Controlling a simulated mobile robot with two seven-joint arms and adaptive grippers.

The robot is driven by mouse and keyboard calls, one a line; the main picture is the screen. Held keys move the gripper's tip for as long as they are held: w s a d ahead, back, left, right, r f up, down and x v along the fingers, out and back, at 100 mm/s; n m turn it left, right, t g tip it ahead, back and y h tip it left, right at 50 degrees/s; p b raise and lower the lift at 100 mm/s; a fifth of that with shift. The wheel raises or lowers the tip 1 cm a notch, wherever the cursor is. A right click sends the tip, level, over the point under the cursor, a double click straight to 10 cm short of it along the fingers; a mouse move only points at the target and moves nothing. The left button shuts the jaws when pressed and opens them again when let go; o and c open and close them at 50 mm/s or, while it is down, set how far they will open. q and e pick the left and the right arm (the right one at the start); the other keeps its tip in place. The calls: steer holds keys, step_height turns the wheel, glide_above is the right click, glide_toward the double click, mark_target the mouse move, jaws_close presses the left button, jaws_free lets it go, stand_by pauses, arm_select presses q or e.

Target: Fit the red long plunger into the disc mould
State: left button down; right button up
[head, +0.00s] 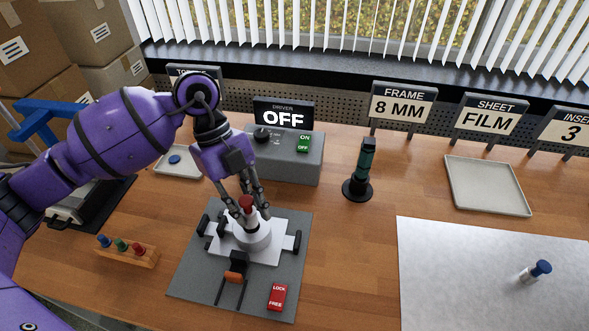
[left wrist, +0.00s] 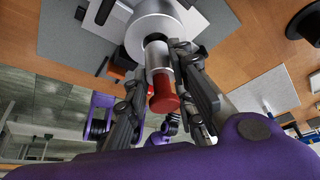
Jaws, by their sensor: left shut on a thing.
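The red long plunger (head: 246,204) has a red cap and a silver shaft. It also shows in the left wrist view (left wrist: 163,95). My left gripper (head: 247,197) is shut on it, its fingers on both sides, and holds it over the white, round disc mould (head: 254,237). In the left wrist view the shaft's end is at the dark bore of the mould (left wrist: 150,22); how far it is inside I cannot tell. The mould sits on a white plate on the grey base (head: 188,281). My right gripper is not in view.
The base carries black clamps, an orange-handled lever (head: 234,278) and a red LOCK/FREE switch (head: 277,297). The driver box (head: 291,158) reads OFF behind. A small rack (head: 127,251) holds coloured pegs at left. A dark green tool (head: 363,170) stands right; a blue-capped plunger (head: 535,270) is on the white sheet.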

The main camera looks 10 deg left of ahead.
arm_select(q)
steer(key=shift+f, duration=1.4)
stand_by(0.5)
steer(key=c, duration=1.4)
jaws_free()
steer(key=v, duration=1.2)
steer(key=shift+d, duration=0.1)
